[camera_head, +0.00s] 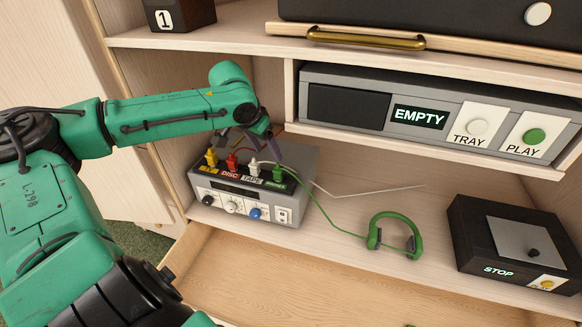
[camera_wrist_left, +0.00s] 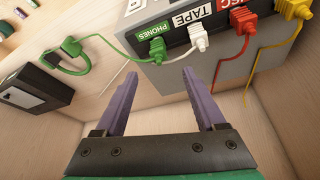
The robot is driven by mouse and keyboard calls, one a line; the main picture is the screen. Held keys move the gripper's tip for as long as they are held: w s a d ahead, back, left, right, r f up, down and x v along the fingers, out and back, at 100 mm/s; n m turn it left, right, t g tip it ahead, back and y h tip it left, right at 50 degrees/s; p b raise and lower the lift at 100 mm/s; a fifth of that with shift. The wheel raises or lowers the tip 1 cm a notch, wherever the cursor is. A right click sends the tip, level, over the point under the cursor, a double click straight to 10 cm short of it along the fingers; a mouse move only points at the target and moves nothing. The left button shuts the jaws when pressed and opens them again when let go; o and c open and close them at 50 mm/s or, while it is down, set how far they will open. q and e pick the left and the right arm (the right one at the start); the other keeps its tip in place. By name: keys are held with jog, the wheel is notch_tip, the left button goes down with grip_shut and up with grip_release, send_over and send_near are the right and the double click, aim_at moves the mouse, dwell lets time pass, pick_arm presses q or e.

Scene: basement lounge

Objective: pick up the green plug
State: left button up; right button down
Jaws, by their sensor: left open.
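The green plug (camera_head: 278,174) sits in the "PHONES" socket at the right end of the row on the grey switch box (camera_head: 300,200). In the left wrist view the green plug (camera_wrist_left: 157,48) shows just beyond the fingertips, beside the green PHONES label. A green cable runs from it to the green headphones (camera_head: 374,238), which lie on the shelf to the right. My left gripper (camera_head: 252,140) is above and behind the plug row. In the left wrist view its purple fingers (camera_wrist_left: 159,76) are spread, with nothing between them. My right gripper is not in view.
White, red and yellow plugs (camera_wrist_left: 198,38) stand in the same row beside the green one. A shelf with a grey EMPTY unit (camera_head: 420,115) hangs above right. A black STOP box (camera_head: 470,235) stands at the right. An open wooden drawer (camera_head: 270,275) lies below.

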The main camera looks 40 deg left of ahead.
aim_at(277, 169)
pick_arm(q)
jog(key=x, duration=0.2)
jog(key=b+x, duration=0.1)
jog(key=x, duration=0.3)
jog(key=shift+s+f+b, duration=0.1)
jog(key=shift+s+b, duration=0.15)
jog(key=shift+b, duration=0.05)
jog(key=shift+w+f, duration=0.2)
jog(key=shift+f, duration=0.1)
jog(key=b+x, duration=0.1)
jog(key=x, duration=0.4)
jog(key=shift+w+r, duration=0.1)
jog(key=shift+r, duration=0.15)
jog(key=shift+c, duration=1.2)
jog(key=shift+d, duration=0.1)
grip_shut()
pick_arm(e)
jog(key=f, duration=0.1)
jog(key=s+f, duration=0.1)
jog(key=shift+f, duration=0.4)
